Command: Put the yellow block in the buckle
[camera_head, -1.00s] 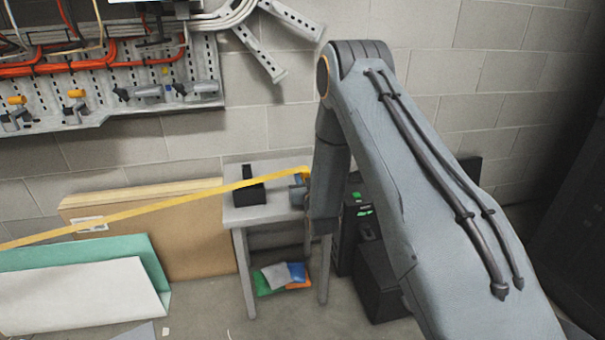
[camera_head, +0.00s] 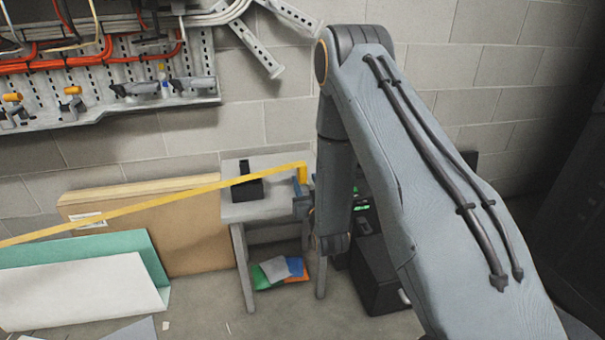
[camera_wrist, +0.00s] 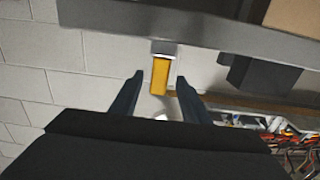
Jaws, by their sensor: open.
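A yellow block (camera_wrist: 160,76) stands upright at the right end of the small table in the camera_head view (camera_head: 303,172). In the wrist view it appears upside down, with a pale mount at its base. My gripper (camera_wrist: 160,82) is open, with one dark finger on each side of the block and visible gaps. In the camera_head view my gripper (camera_head: 302,205) is partly hidden by my arm, just below the block. A black box with a slim upright (camera_head: 247,188), perhaps the buckle, stands on the table and also shows in the wrist view (camera_wrist: 258,76).
The small grey table (camera_head: 262,210) stands against the block wall. Boards lean at the left. Dark equipment (camera_head: 378,285) stands right of the table.

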